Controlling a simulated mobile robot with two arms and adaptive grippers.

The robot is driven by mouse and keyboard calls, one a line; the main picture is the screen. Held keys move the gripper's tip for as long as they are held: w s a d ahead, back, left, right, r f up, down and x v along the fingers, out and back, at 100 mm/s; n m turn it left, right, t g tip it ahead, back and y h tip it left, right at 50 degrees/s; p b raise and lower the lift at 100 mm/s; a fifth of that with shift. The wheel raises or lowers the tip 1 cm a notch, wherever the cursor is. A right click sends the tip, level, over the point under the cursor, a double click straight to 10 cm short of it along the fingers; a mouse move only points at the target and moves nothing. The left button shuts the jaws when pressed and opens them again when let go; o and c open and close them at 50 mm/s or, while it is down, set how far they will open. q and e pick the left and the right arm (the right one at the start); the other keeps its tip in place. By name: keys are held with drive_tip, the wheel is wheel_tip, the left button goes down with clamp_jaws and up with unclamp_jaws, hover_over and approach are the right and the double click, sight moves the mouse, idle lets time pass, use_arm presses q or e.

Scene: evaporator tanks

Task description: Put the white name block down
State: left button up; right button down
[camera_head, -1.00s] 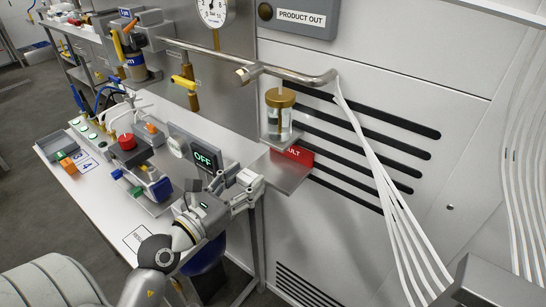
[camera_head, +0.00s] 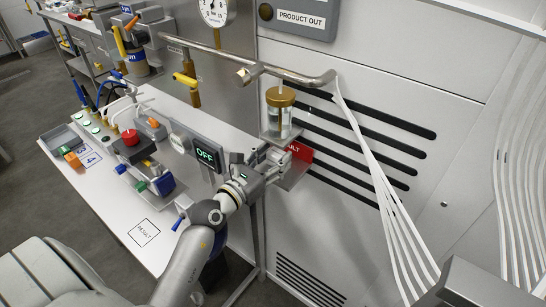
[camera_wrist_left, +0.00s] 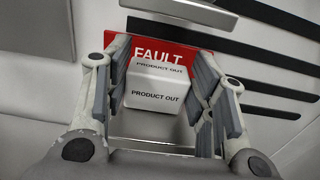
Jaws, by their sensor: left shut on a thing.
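The white name block (camera_wrist_left: 155,90) reads PRODUCT OUT. In the left wrist view it sits between the two finger pads of my left gripper (camera_wrist_left: 163,88), in front of the red FAULT plate (camera_wrist_left: 150,52). My left gripper (camera_head: 277,160) is shut on the block, at the small metal shelf (camera_head: 296,176) on the wall panel. In the head view the fingers largely hide the block. I cannot tell whether the block touches the shelf. My right gripper is not in view.
A glass jar with a gold lid (camera_head: 280,112) stands on a ledge just behind my gripper, below a steel pipe (camera_head: 290,71). A white bench (camera_head: 125,218) with a display reading OFF (camera_head: 206,154) is to the left. White tubes (camera_head: 385,190) hang at the right.

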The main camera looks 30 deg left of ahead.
use_arm(q)
drive_tip(key=shift+s+r, duration=0.1)
drive_tip(key=shift+s, duration=0.05)
drive_tip(key=o, duration=1)
drive_tip(key=shift+f, duration=0.2)
drive_tip(key=shift+r, duration=0.2)
drive_tip(key=shift+s+a+b, duration=0.25)
drive_tip(key=shift+s+b, duration=0.35)
drive_tip(key=shift+s, duration=1.35)
drive_tip(key=shift+s+a+b, duration=0.3)
drive_tip(key=shift+s+b, duration=0.35)
drive_tip(key=shift+s, duration=1.35)
drive_tip(key=shift+s+a+b, duration=0.25)
drive_tip(key=shift+s+b, duration=0.35)
drive_tip(key=shift+s, duration=1.35)
